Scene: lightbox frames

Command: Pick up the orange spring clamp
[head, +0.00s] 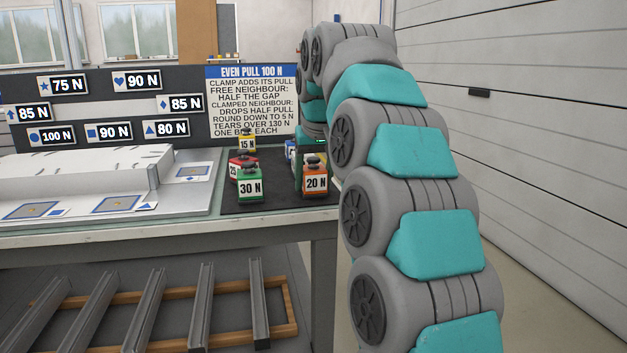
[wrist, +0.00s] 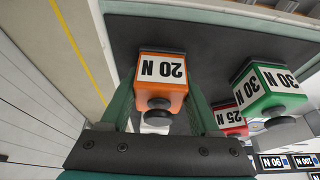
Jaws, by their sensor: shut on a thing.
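The orange spring clamp (head: 316,181), labelled 20 N, is at the right front of the black mat (head: 275,197). In the wrist view the orange clamp (wrist: 168,92) appears upside down, between the two green fingers of my gripper (wrist: 160,88). The gripper is shut on it, with a finger along each side. The black knob of the clamp faces the wrist. I cannot tell whether the clamp still touches the mat.
A green 30 N clamp (head: 249,185) stands to the left, with a red clamp (head: 236,165) and a yellow 15 N clamp (head: 246,140) behind. A white panel (head: 80,170) lies left; a rule sign (head: 250,100) stands behind.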

